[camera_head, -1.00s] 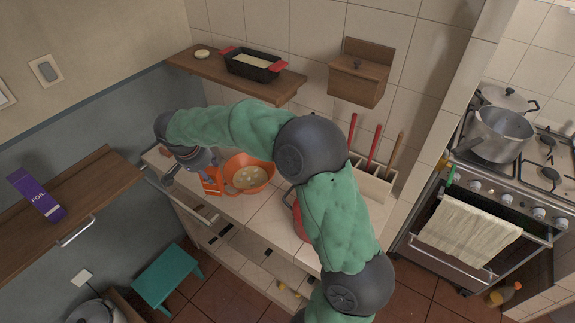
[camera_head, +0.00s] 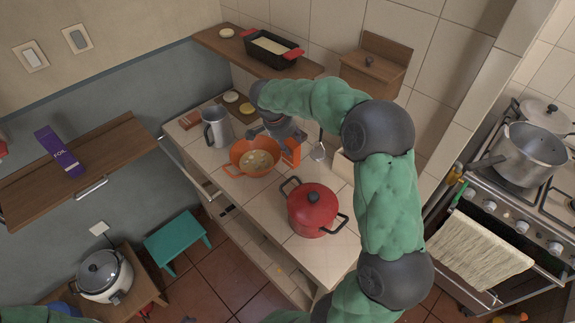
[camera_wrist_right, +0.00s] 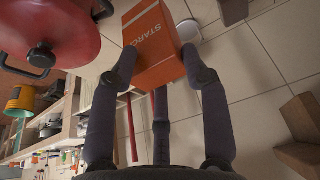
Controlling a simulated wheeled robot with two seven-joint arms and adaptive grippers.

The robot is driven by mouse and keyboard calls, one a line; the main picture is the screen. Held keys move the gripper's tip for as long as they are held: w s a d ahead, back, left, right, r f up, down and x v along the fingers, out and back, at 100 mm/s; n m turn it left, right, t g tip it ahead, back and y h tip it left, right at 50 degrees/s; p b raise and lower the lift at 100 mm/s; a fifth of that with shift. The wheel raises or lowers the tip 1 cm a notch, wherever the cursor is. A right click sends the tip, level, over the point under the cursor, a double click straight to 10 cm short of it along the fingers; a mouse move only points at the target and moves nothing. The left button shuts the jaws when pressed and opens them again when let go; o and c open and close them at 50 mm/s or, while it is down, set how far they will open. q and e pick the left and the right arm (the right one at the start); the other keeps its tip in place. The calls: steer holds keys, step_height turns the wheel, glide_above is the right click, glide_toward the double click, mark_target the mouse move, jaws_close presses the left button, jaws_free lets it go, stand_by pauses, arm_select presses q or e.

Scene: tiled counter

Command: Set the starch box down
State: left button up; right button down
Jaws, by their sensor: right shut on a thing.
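The orange starch box (camera_head: 291,153) is just right of the orange bowl (camera_head: 243,164) over the tiled counter. My right gripper (camera_head: 279,131) is shut on it. In the right wrist view the starch box (camera_wrist_right: 154,40), with white lettering, sits between the fingers of the right gripper (camera_wrist_right: 158,64). The gripper partly covers the box in the head view, and I cannot tell whether its base touches the counter. My left gripper is not in view.
A red lidded pot (camera_head: 313,211) stands on the counter in front of the box. A metal jug (camera_head: 216,127) stands left of the bowl. A wooden shelf (camera_head: 222,46) with a black loaf pan (camera_head: 272,50) hangs above. Bare counter (camera_head: 262,205) shows between bowl and pot.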

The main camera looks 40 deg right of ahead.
mark_target(287, 162)
step_height(287, 162, down, 11)
steer(key=shift+f+b, duration=0.2)
steer(key=shift+b, duration=0.55)
steer(key=shift+f, duration=0.15)
steer(key=c, duration=0.7)
jaws_free()
steer(key=shift+o, duration=0.5)
